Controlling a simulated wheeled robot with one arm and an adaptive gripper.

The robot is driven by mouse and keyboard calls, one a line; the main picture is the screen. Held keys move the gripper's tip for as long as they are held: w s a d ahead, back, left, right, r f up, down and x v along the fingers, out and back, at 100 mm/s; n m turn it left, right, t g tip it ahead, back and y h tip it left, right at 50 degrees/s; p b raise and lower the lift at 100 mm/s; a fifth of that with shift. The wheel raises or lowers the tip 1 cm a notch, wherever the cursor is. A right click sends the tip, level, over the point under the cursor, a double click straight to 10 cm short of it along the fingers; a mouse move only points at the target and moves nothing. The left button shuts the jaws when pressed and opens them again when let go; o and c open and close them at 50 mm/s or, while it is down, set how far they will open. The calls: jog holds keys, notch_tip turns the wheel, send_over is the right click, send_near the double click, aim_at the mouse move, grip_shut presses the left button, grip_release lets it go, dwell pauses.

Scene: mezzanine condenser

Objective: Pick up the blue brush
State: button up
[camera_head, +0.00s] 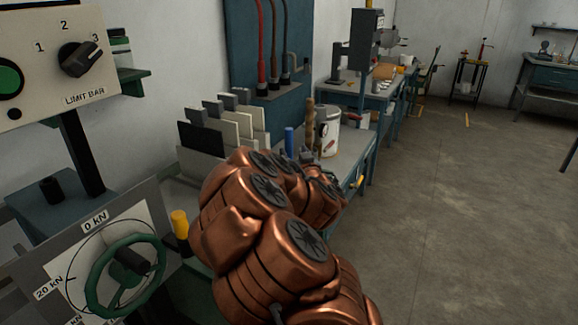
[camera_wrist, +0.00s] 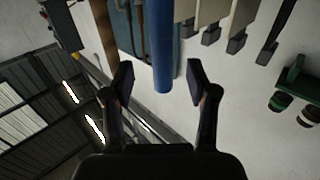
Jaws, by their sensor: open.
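The blue brush shows as a plain blue upright handle (camera_head: 289,142) on the bench in the head view, just beyond my copper-coloured arm, which hides its lower part. In the wrist view, which looks upside down, the blue brush (camera_wrist: 162,45) hangs down from the top edge, its end lying in the gap between my fingertips. My gripper (camera_wrist: 159,83) is open, one finger on each side of the handle, with a visible gap on both sides. I cannot tell how deep the handle lies between the fingers. The gripper is mostly hidden in the head view.
A brown wooden handle (camera_head: 310,125) stands close to the brush, beside a white tin (camera_head: 329,132). A rack of pale plates (camera_head: 225,126) stands to the left. A control panel (camera_head: 50,62) and green handwheel (camera_head: 124,275) are at far left.

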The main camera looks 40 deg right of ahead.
aim_at(290, 148)
jog(key=shift+p+x, duration=0.65)
jog(key=shift+x, duration=2.15)
jog(key=shift+a, duration=0.1)
grip_shut()
